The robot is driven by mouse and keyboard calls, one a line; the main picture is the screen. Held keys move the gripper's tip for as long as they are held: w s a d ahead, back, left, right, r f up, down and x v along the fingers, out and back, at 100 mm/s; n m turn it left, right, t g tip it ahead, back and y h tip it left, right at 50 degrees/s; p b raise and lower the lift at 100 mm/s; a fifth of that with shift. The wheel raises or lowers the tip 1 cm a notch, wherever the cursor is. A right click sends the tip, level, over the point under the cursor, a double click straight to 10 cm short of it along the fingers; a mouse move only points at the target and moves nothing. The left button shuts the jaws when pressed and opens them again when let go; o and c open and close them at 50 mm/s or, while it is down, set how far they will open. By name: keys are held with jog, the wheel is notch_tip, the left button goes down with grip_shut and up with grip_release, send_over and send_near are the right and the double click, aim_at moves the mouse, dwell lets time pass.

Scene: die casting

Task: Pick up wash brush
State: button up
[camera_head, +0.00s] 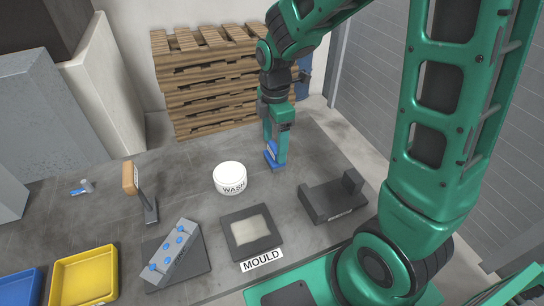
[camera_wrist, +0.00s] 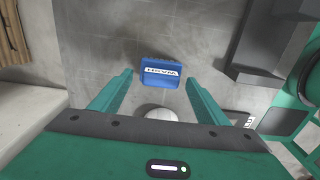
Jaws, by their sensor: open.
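A blue block with a white label (camera_wrist: 160,70), which I take to be the wash brush, lies just beyond my fingertips in the wrist view. The label's text is too small to read with certainty. In the head view the blue block (camera_head: 270,154) is partly hidden by the fingers. My gripper (camera_head: 276,150) is open and points down over the table. In the wrist view its two green fingers (camera_wrist: 160,80) stand apart, one on each side of the block, with no contact visible.
A white WASH pot (camera_head: 230,177) stands left of my gripper. A dark block (camera_head: 325,203) lies front right, and a MOULD block (camera_head: 269,246) in front. A tan-ended tool (camera_head: 129,177) stands left, yellow tray (camera_head: 113,268) front left. Pallets (camera_head: 210,90) are stacked behind.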

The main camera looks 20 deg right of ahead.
jog(key=shift+f, duration=1.05)
jog(key=c, duration=1.3)
jog(key=shift+r, duration=0.15)
jog(key=shift+r, duration=0.55)
notch_tip(320, 180, up, 3)
jog(key=shift+f, duration=0.15)
jog(key=s+a+r, duration=0.6)
jog(key=a+r, duration=0.1)
jog(key=a, duration=0.3)
jog(key=shift+o, duration=1.4)
